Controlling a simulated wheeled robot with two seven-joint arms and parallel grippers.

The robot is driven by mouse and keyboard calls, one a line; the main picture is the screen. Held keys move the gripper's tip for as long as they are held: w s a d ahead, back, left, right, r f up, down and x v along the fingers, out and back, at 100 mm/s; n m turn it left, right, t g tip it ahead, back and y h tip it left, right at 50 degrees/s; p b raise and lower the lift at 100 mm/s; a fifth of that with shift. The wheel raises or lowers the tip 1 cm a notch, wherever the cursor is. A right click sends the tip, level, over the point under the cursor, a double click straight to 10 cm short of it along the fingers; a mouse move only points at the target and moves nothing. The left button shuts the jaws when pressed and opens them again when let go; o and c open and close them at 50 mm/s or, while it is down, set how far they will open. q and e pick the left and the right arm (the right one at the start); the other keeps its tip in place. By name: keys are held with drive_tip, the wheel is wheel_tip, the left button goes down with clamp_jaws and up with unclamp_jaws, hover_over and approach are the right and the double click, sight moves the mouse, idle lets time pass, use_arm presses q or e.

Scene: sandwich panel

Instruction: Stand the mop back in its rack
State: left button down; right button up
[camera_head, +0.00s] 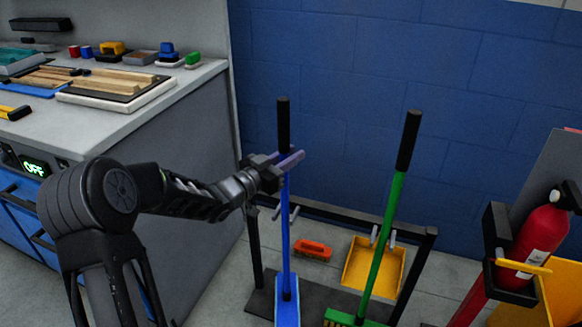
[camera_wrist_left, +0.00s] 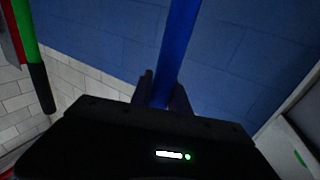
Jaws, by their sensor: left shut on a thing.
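The mop (camera_head: 286,235) has a blue handle with a black grip at the top and a flat blue head. It stands close to upright at the left end of the dark rack (camera_head: 340,214), with its head low over the rack's dark base. Light hook prongs show on either side of the handle; I cannot tell whether it is seated in them. My left gripper (camera_head: 287,162) is shut on the handle just below the black grip. In the left wrist view the blue handle (camera_wrist_left: 180,40) runs up from between the fingers (camera_wrist_left: 163,97). My right gripper is not in view.
A green broom (camera_head: 386,230) stands leaning in the rack's right hooks. A counter (camera_head: 150,112) stands left, a red extinguisher (camera_head: 540,240) right, and a blue wall (camera_head: 350,80) behind.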

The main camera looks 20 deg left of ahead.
use_arm(q)
drive_tip(key=shift+f+b, duration=0.65)
drive_tip(key=shift+f, duration=1)
drive_tip(key=shift+f, duration=0.15)
drive_tip(key=shift+f, duration=0.15)
drive_tip(key=c, duration=1.3)
unclamp_jaws()
drive_tip(key=shift+o, duration=0.2)
